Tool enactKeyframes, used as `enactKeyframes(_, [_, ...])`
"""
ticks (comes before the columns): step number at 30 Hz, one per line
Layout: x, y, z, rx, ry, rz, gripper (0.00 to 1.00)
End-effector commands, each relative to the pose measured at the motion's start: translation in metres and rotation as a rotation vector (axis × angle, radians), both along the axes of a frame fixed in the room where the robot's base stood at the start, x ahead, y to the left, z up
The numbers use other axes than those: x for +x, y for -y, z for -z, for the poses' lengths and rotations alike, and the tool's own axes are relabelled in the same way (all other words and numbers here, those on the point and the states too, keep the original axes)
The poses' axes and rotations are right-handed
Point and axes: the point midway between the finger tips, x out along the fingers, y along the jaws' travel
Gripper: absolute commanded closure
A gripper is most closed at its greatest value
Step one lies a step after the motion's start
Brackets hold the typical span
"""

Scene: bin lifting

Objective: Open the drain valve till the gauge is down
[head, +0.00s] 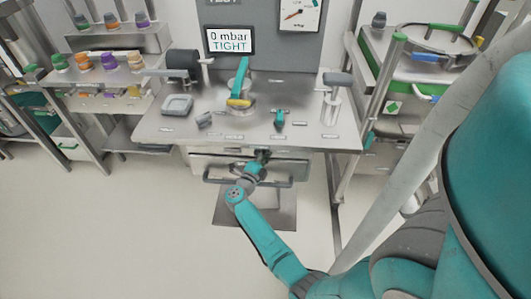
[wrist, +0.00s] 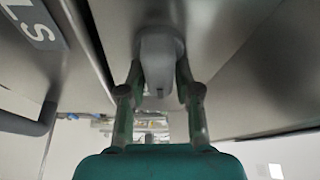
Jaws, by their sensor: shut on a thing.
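The gauge display (head: 230,41) on the grey back panel reads "0 mbar" and "TIGHT". My gripper (head: 262,157) is low at the front edge of the steel bench, just above the drawer front. In the wrist view, my gripper (wrist: 159,72) has one finger on each side of a grey rounded handle (wrist: 158,50) and is shut on it. The handle hangs under the bench and looks like the drain valve. In the head view it is mostly hidden by my gripper and the bench edge.
The steel bench (head: 165,128) carries a teal lever on a yellow-marked fitting (head: 239,101), a small teal tool (head: 279,117) and a grey dish (head: 177,105). The drawer handle (head: 222,181) is close below my gripper. Shelves stand left and right. The floor (head: 120,220) in front is clear.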

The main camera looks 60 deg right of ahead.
Motion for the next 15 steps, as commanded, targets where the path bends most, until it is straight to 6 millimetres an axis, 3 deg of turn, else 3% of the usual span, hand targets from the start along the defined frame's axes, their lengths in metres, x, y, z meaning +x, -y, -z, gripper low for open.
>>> enactKeyframes(15, [0.0005, -0.0002, 0.0041, 0.071, 0.167, -0.003, 1.0])
